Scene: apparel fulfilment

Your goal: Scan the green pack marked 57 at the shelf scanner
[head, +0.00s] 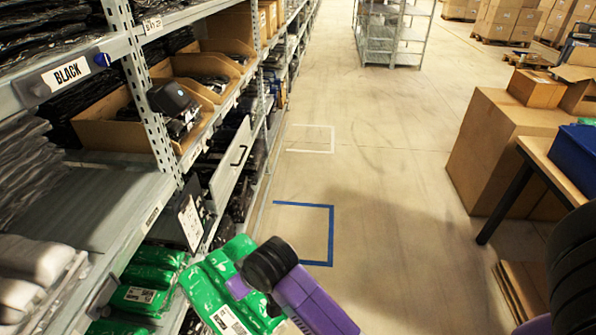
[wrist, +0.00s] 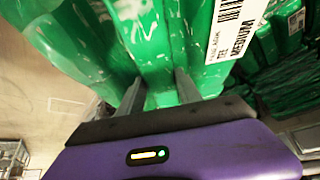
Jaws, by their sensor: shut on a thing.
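My gripper (head: 240,286) is shut on a green pack (head: 212,277) in shiny plastic, held in front of the lower shelf. The wrist view shows the two fingers (wrist: 158,92) pinching the pack (wrist: 85,35). Its white barcode label (wrist: 237,28) faces partly toward the wrist camera; I cannot read a 57 on it. A dark device (head: 172,99), which looks like the shelf scanner, stands on the middle shelf at the front edge, above and left of my gripper.
More green packs (head: 146,283) lie on the lower shelf just left of the held pack. A white placard (head: 191,222) and a grey panel (head: 229,167) stand at the shelf front. Cardboard boxes (head: 508,140) and a table (head: 540,152) are right. The aisle floor between is clear.

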